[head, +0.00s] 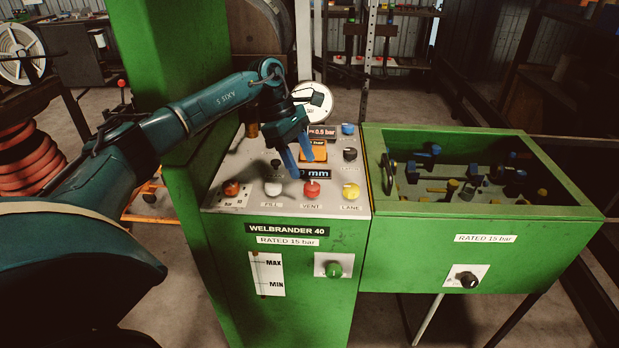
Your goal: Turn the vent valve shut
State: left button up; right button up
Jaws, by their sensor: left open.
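The vent valve is a red knob (311,189) above the label VENT, on the sloped grey panel (226,188) of the green crimper. My left gripper (301,168) is over the panel, just above and behind the red knob, with its blue fingers pointing down. It is open with nothing between the fingers. The fingers look apart from the knob, but the exact gap is hard to tell. They partly cover the displays behind. My right gripper is out of view.
A white knob (273,188), a yellow knob (350,191) and an orange-red knob (231,188) flank the red one. A black lever (276,165) stands behind the white knob. A round gauge (314,102) rises behind. A green open-topped box (545,233) with loose parts adjoins at right.

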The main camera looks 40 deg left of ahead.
aim_at(311, 185)
pick_arm(q)
jog(key=x, duration=0.6)
jog(key=shift+d+p, duration=0.1)
jog(key=shift+p, duration=0.3)
jog(key=shift+c, duration=0.2)
jog(key=shift+r, duration=0.1)
jog(key=c, duration=0.9)
